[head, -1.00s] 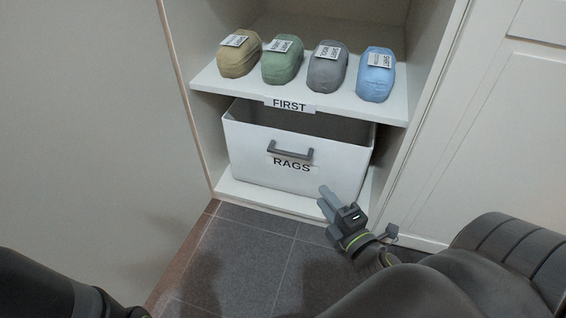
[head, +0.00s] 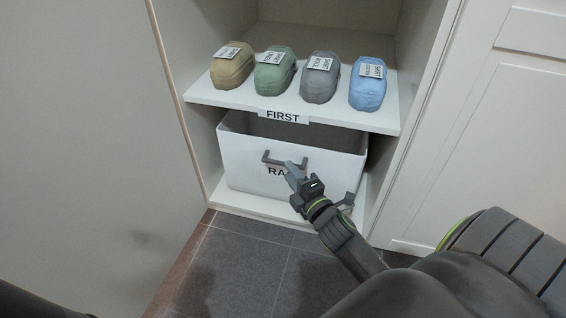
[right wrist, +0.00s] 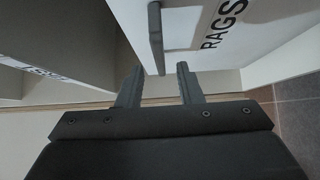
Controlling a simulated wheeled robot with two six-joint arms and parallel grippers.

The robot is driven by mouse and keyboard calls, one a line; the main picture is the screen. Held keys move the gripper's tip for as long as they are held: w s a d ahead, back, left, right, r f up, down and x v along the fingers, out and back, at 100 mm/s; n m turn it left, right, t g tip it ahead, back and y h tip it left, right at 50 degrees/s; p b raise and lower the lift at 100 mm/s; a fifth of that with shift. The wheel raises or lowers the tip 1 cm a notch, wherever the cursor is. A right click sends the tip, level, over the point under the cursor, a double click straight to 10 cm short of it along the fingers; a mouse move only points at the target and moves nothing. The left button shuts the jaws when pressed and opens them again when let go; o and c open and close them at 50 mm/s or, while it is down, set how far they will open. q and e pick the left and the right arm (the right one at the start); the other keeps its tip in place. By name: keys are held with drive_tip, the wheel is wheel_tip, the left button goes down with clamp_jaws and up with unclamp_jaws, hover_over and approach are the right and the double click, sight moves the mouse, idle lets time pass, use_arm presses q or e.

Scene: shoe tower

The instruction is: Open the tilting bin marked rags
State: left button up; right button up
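The white bin (head: 240,165) marked RAGS stands in the lower compartment of the cabinet. Its dark top opening shows below the shelf. A grey bar handle (head: 272,159) is on its front, above the lettering. My right gripper (head: 291,170) is in front of the bin at the handle's right end and covers part of the word. In the right wrist view the gripper (right wrist: 158,68) is open, and the handle (right wrist: 156,40) lies just beyond the gap between its fingertips. I cannot tell whether they touch it. My left gripper is out of view.
A white shelf (head: 215,96) labelled FIRST is above the bin, with a tan bundle (head: 231,70), a green one (head: 273,76), a grey one (head: 320,84) and a blue one (head: 367,92) on it. The tiled floor (head: 240,265) in front is clear.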

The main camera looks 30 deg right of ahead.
sight(283, 162)
drive_tip(key=shift+w+d+b, duration=0.2)
drive_tip(key=shift+w+b, duration=0.25)
drive_tip(key=shift+w, duration=2.05)
drive_tip(key=shift+c, duration=0.4)
clamp_jaws()
